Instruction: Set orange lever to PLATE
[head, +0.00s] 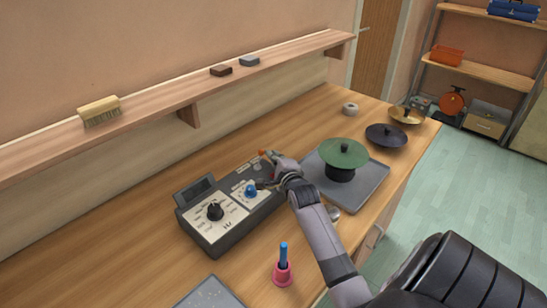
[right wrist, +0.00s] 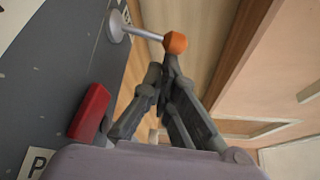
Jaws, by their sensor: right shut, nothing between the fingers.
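The orange lever knob (head: 262,153) shows at the far back edge of the grey control box (head: 228,242). In the right wrist view the orange knob (right wrist: 175,42) sits at the end of a silver stem that rises from a round base on the dark panel. My right gripper (right wrist: 169,66) is shut and empty, its fingertips right at the knob; I cannot tell whether they touch it. In the head view my right gripper (head: 269,157) is beside the lever and partly hides the box. Of the panel lettering, only a "P" shows clearly in the wrist view. My left gripper is not in view.
A red piece (right wrist: 92,113) stands on the panel near the fingers. The box also carries a black knob (head: 214,211) and a blue knob (head: 251,190). A green lid-like plate (head: 343,152) stands on a grey tray right of my arm. A pink bell (head: 283,273) stands in front.

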